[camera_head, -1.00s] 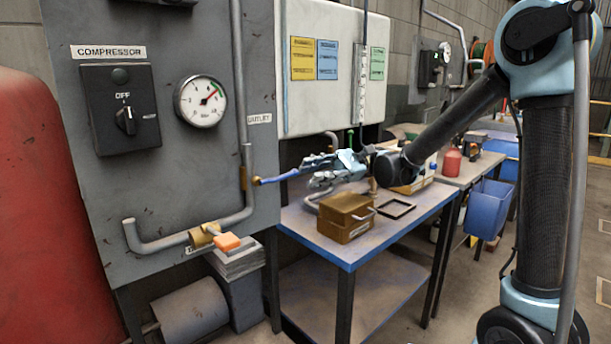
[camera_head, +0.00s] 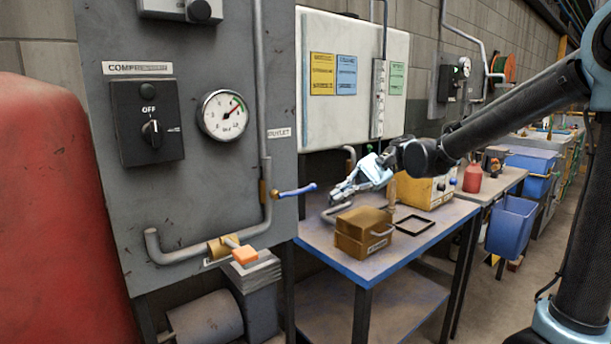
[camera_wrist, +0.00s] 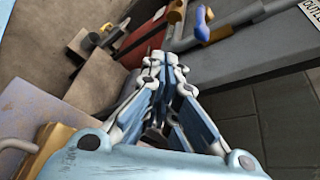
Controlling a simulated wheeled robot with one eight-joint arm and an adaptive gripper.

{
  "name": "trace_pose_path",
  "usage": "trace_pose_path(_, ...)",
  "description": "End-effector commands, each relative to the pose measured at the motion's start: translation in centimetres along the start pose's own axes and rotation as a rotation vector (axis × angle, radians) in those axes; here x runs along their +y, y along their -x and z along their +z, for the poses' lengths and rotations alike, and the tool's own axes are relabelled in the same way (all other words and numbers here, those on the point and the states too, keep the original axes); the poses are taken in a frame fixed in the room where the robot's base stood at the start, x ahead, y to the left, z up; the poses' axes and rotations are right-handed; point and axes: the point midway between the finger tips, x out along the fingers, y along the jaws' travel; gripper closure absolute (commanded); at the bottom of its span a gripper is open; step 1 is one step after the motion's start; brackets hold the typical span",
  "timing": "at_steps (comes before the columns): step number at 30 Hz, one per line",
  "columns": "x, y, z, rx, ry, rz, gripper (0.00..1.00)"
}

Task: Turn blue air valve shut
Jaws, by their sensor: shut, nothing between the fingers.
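The air valve's blue lever (camera_head: 297,190) sticks out to the right from a brass body (camera_head: 263,192) on the vertical outlet pipe, roughly across the pipe and tilted slightly up. My gripper (camera_head: 335,196) is shut and empty, to the right of the lever's tip, with a visible gap between them in the head view. In the wrist view my gripper's fingers (camera_wrist: 155,62) come together at their tips. The blue lever (camera_wrist: 202,24) shows there beyond the fingertips, near the top, apart from them.
An orange-handled valve (camera_head: 245,255) sits on the lower pipe. The grey compressor panel (camera_head: 200,170) with gauge (camera_head: 224,115) stands behind. A blue-edged table (camera_head: 415,249) at the right holds a brown box (camera_head: 362,231) below my gripper. A red tank (camera_head: 50,200) stands at left.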

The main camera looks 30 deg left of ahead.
Motion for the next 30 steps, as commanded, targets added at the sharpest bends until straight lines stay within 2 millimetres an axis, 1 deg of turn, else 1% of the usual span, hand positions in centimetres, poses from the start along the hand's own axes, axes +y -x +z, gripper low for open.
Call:
trace_pose_path(2,0.6,0.3,0.0,0.061,0.02,0.037,1.0)
trace_pose_path(5,1.0,0.5,0.0,0.131,0.052,0.095,1.0)
trace_pose_path(10,0.3,-0.3,0.5,0.222,0.122,0.228,1.0)
trace_pose_path(14,-0.4,-0.6,1.3,0.291,0.193,0.344,1.0)
trace_pose_path(18,-1.3,-0.6,2.7,0.371,0.292,0.486,1.0)
trace_pose_path(23,-2.5,0.1,4.8,0.457,0.42,0.646,1.0)
trace_pose_path(26,-3.5,0.5,6.2,0.501,0.501,0.738,1.0)
trace_pose_path(30,-5.6,-0.2,8.6,0.528,0.604,0.84,1.0)
